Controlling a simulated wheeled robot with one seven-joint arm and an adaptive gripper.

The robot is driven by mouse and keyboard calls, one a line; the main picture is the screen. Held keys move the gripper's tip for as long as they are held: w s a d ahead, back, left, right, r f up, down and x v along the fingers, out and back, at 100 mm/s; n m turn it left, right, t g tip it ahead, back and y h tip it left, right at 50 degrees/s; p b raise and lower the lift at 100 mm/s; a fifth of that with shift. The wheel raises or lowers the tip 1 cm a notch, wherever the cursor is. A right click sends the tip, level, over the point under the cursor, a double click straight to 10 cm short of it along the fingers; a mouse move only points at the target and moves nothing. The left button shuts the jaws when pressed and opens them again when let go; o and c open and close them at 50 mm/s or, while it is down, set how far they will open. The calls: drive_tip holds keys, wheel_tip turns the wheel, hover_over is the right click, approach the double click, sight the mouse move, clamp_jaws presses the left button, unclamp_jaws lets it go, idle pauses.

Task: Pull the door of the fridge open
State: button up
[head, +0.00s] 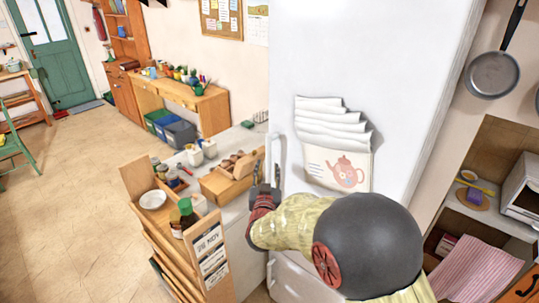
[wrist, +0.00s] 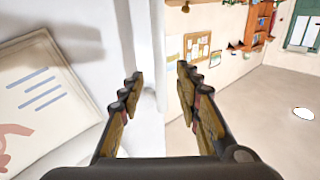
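The white fridge (head: 400,60) stands in the middle of the head view, its door shut. A slim pale upright handle (head: 275,152) runs along the door's left edge. My gripper (head: 266,188) is at that edge, by the lower part of the handle, partly hidden by my own arm. In the wrist view my gripper (wrist: 157,82) has its fingers apart. A pale upright bar (wrist: 157,50), which looks like the handle, shows in the gap between them. I cannot tell how deep it sits between the fingers; neither finger visibly presses on it.
Papers with a teapot picture (head: 345,165) hang on the fridge. A counter (head: 237,200) with a wooden box (head: 228,183) and a wooden rack (head: 165,220) stand close left of my gripper. A pan (head: 492,75) hangs at right. The floor (head: 70,190) at left is clear.

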sight(268, 159)
drive_tip(key=w, duration=0.7)
drive_tip(key=shift+w, duration=0.4)
drive_tip(key=c, duration=0.3)
clamp_jaws()
idle(0.4)
